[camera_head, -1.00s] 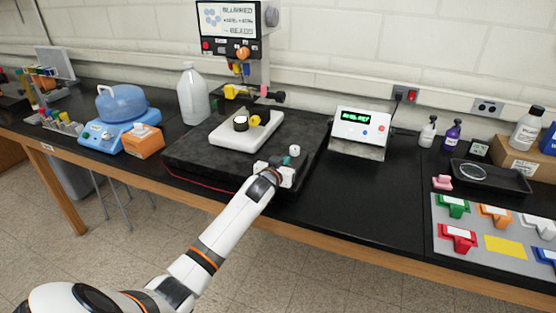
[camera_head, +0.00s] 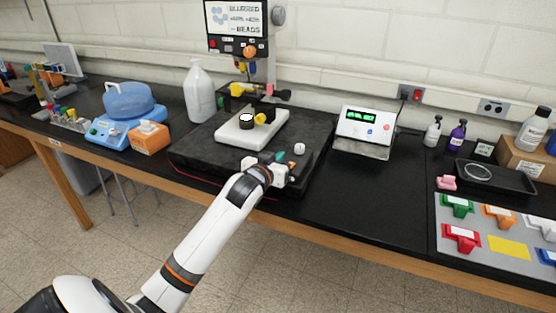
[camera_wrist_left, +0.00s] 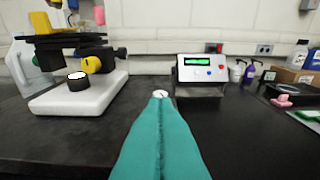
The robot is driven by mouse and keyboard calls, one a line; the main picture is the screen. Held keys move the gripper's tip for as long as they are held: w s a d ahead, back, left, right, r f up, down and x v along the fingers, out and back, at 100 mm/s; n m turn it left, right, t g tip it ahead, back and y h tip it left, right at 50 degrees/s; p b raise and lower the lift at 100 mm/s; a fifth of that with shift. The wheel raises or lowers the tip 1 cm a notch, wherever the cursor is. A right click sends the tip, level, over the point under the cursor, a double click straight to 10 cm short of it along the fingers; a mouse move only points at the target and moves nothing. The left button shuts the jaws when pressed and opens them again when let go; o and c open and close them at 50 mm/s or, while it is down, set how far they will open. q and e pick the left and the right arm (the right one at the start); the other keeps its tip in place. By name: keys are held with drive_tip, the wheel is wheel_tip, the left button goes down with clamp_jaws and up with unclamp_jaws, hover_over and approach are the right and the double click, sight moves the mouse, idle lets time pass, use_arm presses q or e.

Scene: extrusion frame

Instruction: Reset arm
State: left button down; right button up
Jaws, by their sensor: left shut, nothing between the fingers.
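My left gripper (camera_head: 273,157) is over the front right part of the black slab (camera_head: 190,160). Its teal fingers are shut with nothing between them, and fill the lower middle of the left wrist view (camera_wrist_left: 160,140). A small white round piece (camera_head: 299,148) is on the slab just beyond the fingertips; it also shows in the left wrist view (camera_wrist_left: 160,93). Whether the fingers touch it I cannot tell. The white microscope base (camera_head: 238,134) with a black cylinder and yellow knob stands behind, to the left. My right gripper is not in view.
A display box (camera_head: 366,127) stands behind to the right. A jug (camera_head: 199,92), a blue device (camera_head: 108,130) and an orange box (camera_head: 150,138) are to the left. Bottles, a black tray (camera_head: 497,177) and coloured holders are at right.

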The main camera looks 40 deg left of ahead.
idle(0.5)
use_arm(q)
drive_tip(key=s+d+f+m+g+h, duration=0.2)
drive_tip(key=s+d+f+g, duration=0.4)
drive_tip(key=s+d+f, duration=0.75)
drive_tip(key=s+d+f+m+g+h, duration=0.1)
drive_tip(key=s+d+f+g, duration=0.2)
drive_tip(key=s, duration=0.7)
drive_tip(key=s+d+f+m+g+h, duration=0.1)
drive_tip(key=s+d+f+m+g, duration=0.2)
drive_tip(key=s, duration=0.7)
wheel_tip(320, 180, down, 28)
drive_tip(key=s+n+g+b, duration=0.1)
drive_tip(key=s, duration=0.1)
drive_tip(key=s+a+f+g, duration=0.1)
drive_tip(key=s+a+f, duration=0.1)
drive_tip(key=s+f, duration=1.3)
drive_tip(key=shift+s+a+f+b, duration=0.15)
drive_tip(key=shift+s+f+b, duration=0.2)
drive_tip(key=shift+s+b, duration=0.1)
